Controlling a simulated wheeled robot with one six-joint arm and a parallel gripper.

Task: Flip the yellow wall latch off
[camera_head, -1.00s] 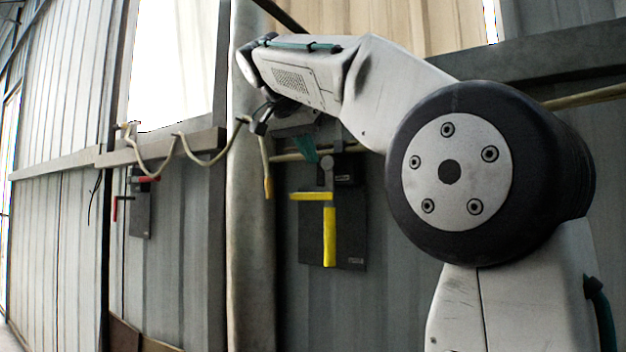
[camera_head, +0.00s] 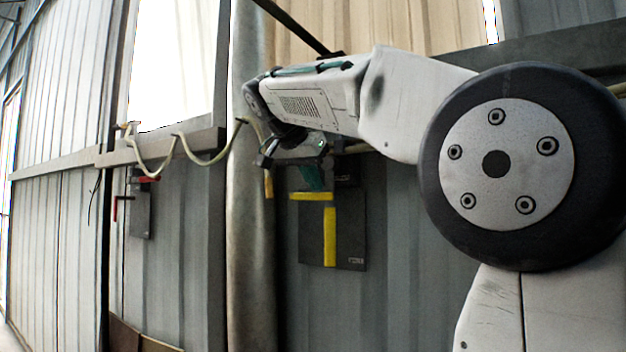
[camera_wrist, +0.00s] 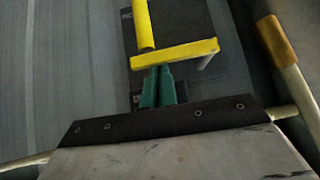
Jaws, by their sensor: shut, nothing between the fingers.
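The yellow latch (camera_head: 330,237) is on a dark plate (camera_head: 348,225) on the corrugated wall. It shows a vertical yellow bar and a horizontal yellow bar (camera_head: 311,196) reaching left from its top. In the wrist view the picture is turned over, and the horizontal bar (camera_wrist: 185,52) crosses just beyond my fingertips. My gripper (camera_head: 314,186) has green fingers, shut and empty, just above the horizontal bar in the head view. The fingers (camera_wrist: 158,70) also show in the wrist view; I cannot tell whether they touch the bar. They partly hide the latch's upper part.
A red-handled latch (camera_head: 148,179) on another dark plate (camera_head: 140,213) is further left. A thick grey post (camera_head: 250,240) stands left of the yellow latch. A pale hose (camera_head: 190,160) droops along the rail, its tan end hanging by the post. The wall below is clear.

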